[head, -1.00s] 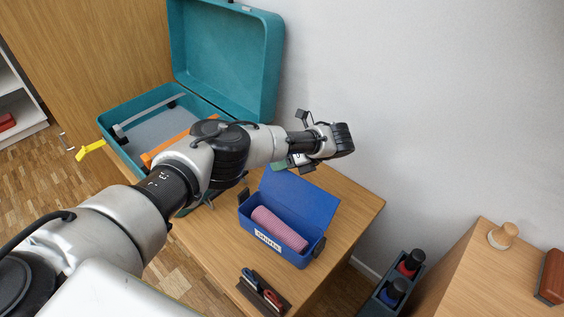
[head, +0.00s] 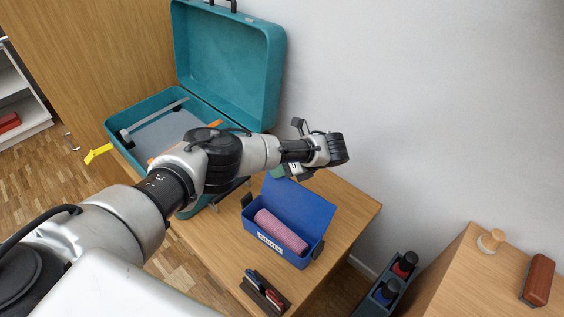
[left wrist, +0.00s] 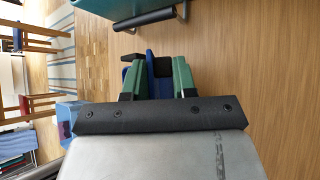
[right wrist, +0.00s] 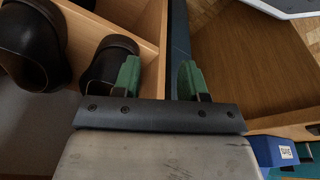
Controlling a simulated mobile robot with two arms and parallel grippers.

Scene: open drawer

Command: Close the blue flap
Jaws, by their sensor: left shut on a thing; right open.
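The blue flap (head: 302,204) is the raised lid of a small blue box (head: 268,243) on the wooden table; it stands up along the box's back side. A pink ribbed roll (head: 281,231) lies in the box. My left gripper (head: 280,172) is at the flap's upper left edge in the head view, partly hidden by its own wrist. In the left wrist view my left gripper (left wrist: 156,78) has blue between its green fingers, and it is shut on the flap. My right gripper (right wrist: 158,78) is open and empty, with the blue box (right wrist: 275,150) at lower right.
An open teal case (head: 228,62) stands behind and left of the box. A dark holder with pens (head: 264,293) lies in front. A rack with bottles (head: 391,288) is right of the table. The right wrist view shows dark shoes (right wrist: 110,62) on a wooden shelf.

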